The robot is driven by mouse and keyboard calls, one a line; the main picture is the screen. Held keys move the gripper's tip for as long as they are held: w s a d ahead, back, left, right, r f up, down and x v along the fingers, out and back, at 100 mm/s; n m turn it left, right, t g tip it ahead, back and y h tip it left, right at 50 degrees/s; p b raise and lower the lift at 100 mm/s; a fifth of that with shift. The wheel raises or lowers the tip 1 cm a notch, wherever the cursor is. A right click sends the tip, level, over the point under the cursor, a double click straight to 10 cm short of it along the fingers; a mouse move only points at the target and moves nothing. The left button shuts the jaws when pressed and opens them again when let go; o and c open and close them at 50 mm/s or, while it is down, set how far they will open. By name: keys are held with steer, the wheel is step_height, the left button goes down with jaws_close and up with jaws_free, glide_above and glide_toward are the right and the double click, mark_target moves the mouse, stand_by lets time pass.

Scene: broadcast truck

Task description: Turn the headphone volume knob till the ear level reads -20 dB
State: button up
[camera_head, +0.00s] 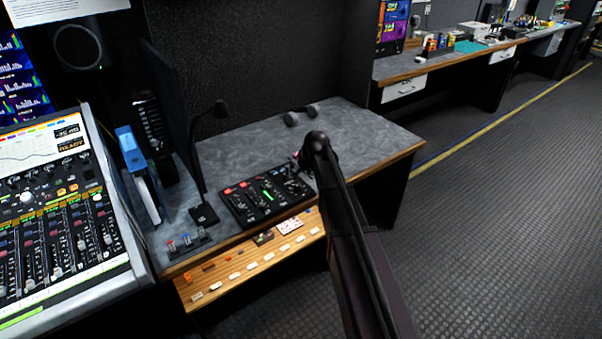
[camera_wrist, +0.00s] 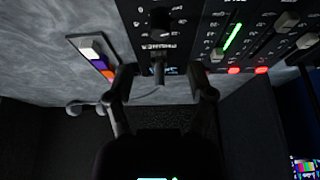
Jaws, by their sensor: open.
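The black control panel (camera_head: 266,200) lies on the grey desk, with a lit green level bar (camera_head: 268,195) in its middle. In the wrist view the panel (camera_wrist: 200,45) appears turned round, with the green bar (camera_wrist: 233,37) right of my gripper. My gripper (camera_wrist: 163,73) is open at the panel's edge. A dark knob (camera_wrist: 160,20) with white lettering by it shows just beyond the fingers. A narrow grey upright piece (camera_wrist: 158,68) shows between the fingers; I cannot tell whether they touch it. In the head view my arm covers the panel's right end.
A gooseneck microphone (camera_head: 203,180) stands left of the panel. A small block with coloured parts (camera_wrist: 92,52) is left of my fingers. A mixing console (camera_head: 60,220) fills the left. The desk's right side is clear.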

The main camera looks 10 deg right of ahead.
steer(key=a+p+v, duration=0.1)
steer(key=p+v, duration=0.4)
steer(key=v, duration=0.1)
steer(key=s+a+r+m+g+h+p, duration=0.1)
steer(key=s+r+m+g+p, duration=0.1)
steer(key=s, duration=2)
steer(key=shift+r+m+g+p, duration=0.25)
steer(key=shift+m+g+p, duration=0.45)
steer(key=shift+m+p, duration=0.2)
steer(key=shift+a, duration=0.1)
steer(key=shift+m+g+h, duration=0.4)
steer(key=shift+m, duration=0.1)
steer(key=s, duration=0.3)
steer(key=s+r, duration=0.1)
steer(key=s, duration=0.1)
steer(key=shift+s+p, duration=0.2)
steer(key=shift+p, duration=0.2)
